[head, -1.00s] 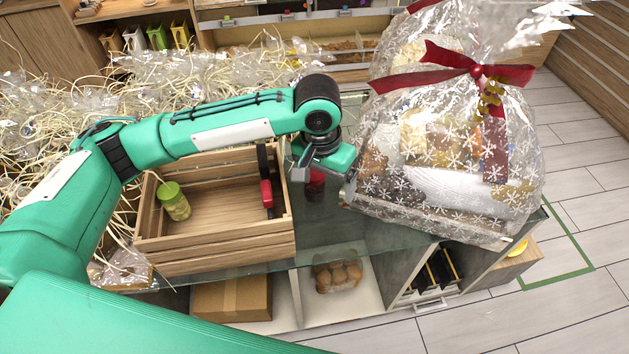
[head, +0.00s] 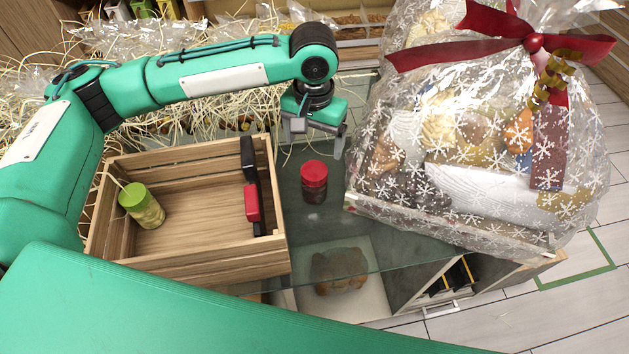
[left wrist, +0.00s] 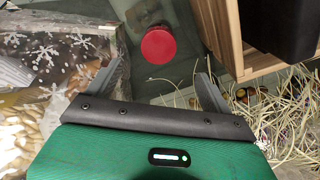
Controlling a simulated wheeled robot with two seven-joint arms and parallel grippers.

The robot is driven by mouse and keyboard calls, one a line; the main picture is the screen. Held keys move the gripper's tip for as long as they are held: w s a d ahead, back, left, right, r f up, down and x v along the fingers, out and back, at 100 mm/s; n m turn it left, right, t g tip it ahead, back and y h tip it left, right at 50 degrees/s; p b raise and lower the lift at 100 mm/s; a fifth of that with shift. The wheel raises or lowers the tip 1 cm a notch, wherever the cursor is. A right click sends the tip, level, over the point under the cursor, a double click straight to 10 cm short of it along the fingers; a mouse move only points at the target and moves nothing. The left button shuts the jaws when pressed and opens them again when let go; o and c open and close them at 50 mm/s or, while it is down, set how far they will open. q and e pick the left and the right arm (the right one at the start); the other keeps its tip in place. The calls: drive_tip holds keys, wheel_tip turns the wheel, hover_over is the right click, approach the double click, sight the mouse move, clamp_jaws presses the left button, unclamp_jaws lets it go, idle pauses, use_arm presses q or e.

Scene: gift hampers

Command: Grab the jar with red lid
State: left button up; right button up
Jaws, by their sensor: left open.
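The jar with the red lid (head: 314,181) stands upright on the glass counter, between the wooden crate and the wrapped hamper. In the left wrist view its red lid (left wrist: 158,46) shows from above, beyond and between the fingertips. My left gripper (head: 313,147) is open and empty, behind the jar and apart from it. Its two fingers also show spread in the left wrist view (left wrist: 154,75). My right gripper is not in view.
The wooden crate (head: 190,267) holds a green-lidded jar (head: 142,205) and a red and black item (head: 251,202). A large hamper (head: 480,170) in snowflake wrap with a red bow stands close on the right. Straw filler (head: 200,105) lies behind.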

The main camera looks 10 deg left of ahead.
sight(314, 168)
use_arm(q)
drive_tip(key=shift+w+f, duration=0.15)
drive_tip(key=shift+f, duration=0.3)
wheel_tip(314, 168, down, 8)
drive_tip(key=shift+r, duration=0.2)
drive_tip(key=f, duration=0.1)
drive_tip(key=f+p, duration=0.1)
drive_tip(key=f, duration=0.2)
drive_tip(key=shift+s+d+f, duration=0.1)
drive_tip(key=shift+s+f, duration=0.2)
drive_tip(key=shift+s, duration=0.1)
drive_tip(key=shift+f, duration=0.5)
drive_tip(key=c, duration=1.3)
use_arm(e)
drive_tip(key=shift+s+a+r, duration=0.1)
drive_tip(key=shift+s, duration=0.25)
